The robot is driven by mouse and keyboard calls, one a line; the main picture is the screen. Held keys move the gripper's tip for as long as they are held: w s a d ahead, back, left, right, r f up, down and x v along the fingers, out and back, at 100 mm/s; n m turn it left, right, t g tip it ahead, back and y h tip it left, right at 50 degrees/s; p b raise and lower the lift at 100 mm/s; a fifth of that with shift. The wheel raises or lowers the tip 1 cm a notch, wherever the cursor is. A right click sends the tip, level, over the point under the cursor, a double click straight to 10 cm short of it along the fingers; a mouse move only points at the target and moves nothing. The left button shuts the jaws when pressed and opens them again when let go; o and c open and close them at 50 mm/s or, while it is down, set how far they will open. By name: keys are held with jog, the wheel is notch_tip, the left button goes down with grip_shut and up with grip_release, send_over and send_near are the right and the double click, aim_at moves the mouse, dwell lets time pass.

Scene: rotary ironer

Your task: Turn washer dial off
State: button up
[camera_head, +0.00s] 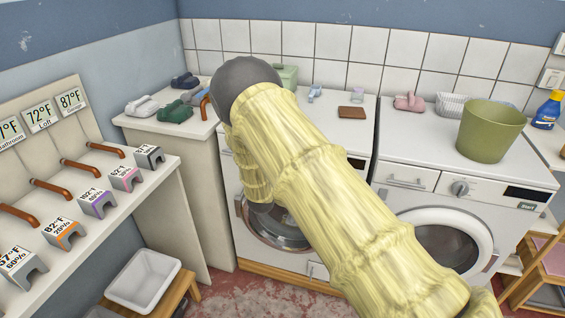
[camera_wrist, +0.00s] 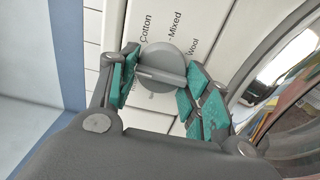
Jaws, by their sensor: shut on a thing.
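The washer dial (camera_wrist: 168,58) is a round grey knob with a raised bar across its face, seen in the wrist view. Labels reading Cotton, Mixed and Wool stand around it on the white panel. My gripper (camera_wrist: 158,72) has teal-padded fingers on either side of the dial and is shut on it. The dial's bar runs roughly from one finger to the other. In the head view my cream-sleeved arm reaches over the left washer (camera_head: 244,205) and hides its dial and my gripper. The washer's round door (camera_wrist: 285,75) is close to the right finger.
A second washer (camera_head: 415,205) with its own dial (camera_head: 460,188) stands to the right, with a green bucket (camera_head: 490,130) on top. A shelf (camera_head: 110,215) with price-style tags and a white basin (camera_head: 143,280) are on the left. A wooden chair (camera_head: 540,270) is at right.

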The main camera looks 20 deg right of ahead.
jog(key=shift+r, duration=0.1)
dwell(0.3)
jog(key=o, duration=1)
jog(key=shift+w+a, duration=0.1)
jog(key=v, duration=1.2)
